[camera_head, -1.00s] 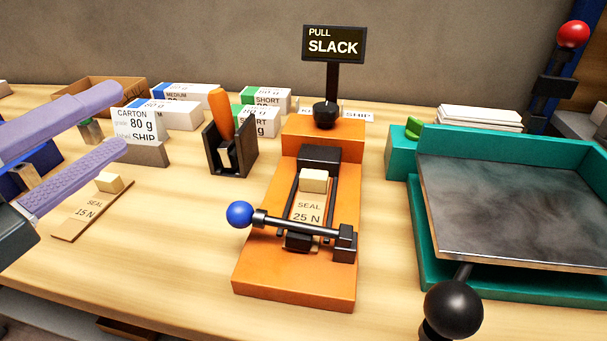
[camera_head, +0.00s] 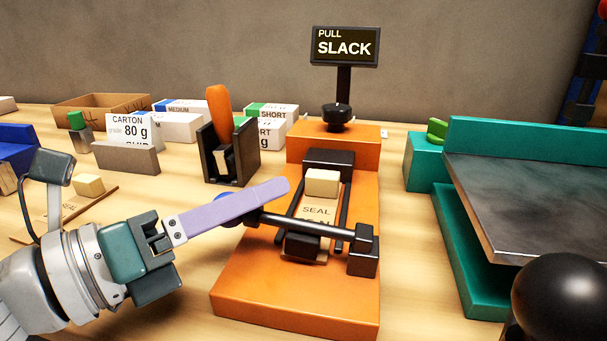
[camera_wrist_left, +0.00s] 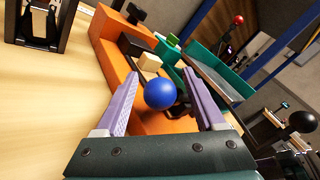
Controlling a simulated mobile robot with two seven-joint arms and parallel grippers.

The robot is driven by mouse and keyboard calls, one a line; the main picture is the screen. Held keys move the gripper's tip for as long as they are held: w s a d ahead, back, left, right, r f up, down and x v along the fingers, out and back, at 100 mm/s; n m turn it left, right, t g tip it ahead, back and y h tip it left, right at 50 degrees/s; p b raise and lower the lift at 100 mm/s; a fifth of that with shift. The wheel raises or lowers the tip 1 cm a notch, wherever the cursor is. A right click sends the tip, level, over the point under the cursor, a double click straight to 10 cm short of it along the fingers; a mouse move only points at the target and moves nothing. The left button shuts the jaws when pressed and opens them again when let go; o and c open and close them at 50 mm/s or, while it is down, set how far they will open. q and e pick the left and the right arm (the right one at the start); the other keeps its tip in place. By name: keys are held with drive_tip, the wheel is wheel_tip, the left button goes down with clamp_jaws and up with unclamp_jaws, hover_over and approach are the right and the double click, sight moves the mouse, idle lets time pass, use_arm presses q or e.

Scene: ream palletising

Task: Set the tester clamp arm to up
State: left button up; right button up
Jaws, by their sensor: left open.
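The orange tester (camera_head: 250,292) stands on the bench with a black display reading "PULL SLACK" (camera_head: 344,46) on its post. Its black clamp arm (camera_head: 310,226) lies low and roughly level across the front of the tester, over the seal strip (camera_head: 318,213). The arm's blue ball knob (camera_wrist_left: 160,94) shows between my fingers in the left wrist view; in the head view it is mostly hidden behind a finger. My left gripper (camera_head: 268,200) is open, with its lilac fingers on either side of the knob. Whether they touch it I cannot tell. My right gripper is not in view.
A teal tray-like machine with a grey plate (camera_head: 540,205) and a black ball handle (camera_head: 560,298) stands right. A black holder with an orange-handled tool (camera_head: 220,115), cartons (camera_head: 128,127) and another seal strip with a block (camera_head: 89,185) are left and behind.

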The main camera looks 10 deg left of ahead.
use_arm(q)
drive_tip(key=shift+w+d, duration=0.45)
drive_tip(key=shift+w, duration=0.15)
clamp_jaws()
idle(1.1)
